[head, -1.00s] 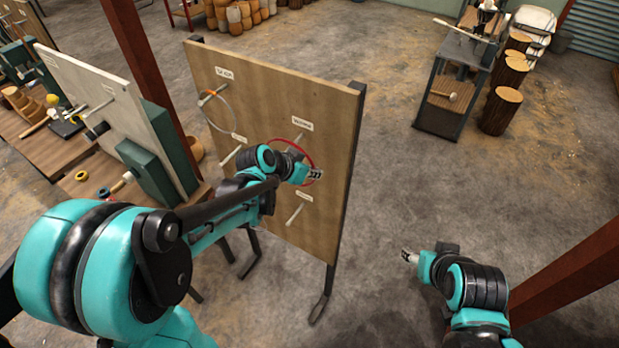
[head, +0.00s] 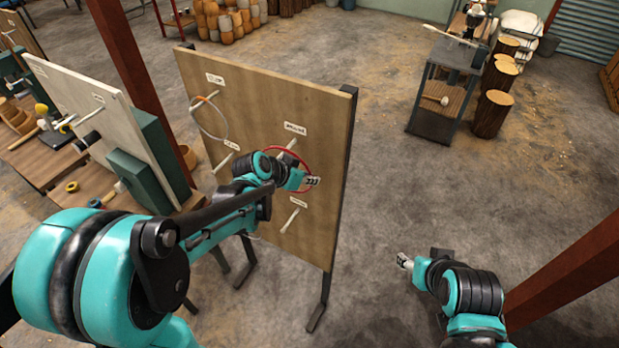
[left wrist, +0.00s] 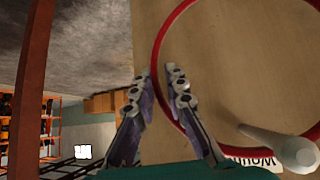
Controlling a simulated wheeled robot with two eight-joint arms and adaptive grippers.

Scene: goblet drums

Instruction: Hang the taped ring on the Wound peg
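A red ring (head: 311,161) is at the Wound peg (head: 291,144) on the upright wooden board; it also shows in the left wrist view (left wrist: 157,45). There the peg (left wrist: 275,144) crosses the ring's edge beside the upside-down Wound label (left wrist: 250,161), and the ring appears to hang around it. My left gripper (head: 313,181) is at the ring's side. In the left wrist view its fingers (left wrist: 160,82) stand apart, with the ring's edge between or just behind them. A pale ring (head: 224,125) with an orange patch hangs on the upper left peg. My right gripper (head: 404,261) is far from the board; its fingers are too small to judge.
The wooden board (head: 250,90) has two lower pegs, one partly behind my left arm. A white panel (head: 75,95) and a workbench stand to the left. A red-brown post (head: 575,265) rises at right. Open floor (head: 400,180) lies right of the board.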

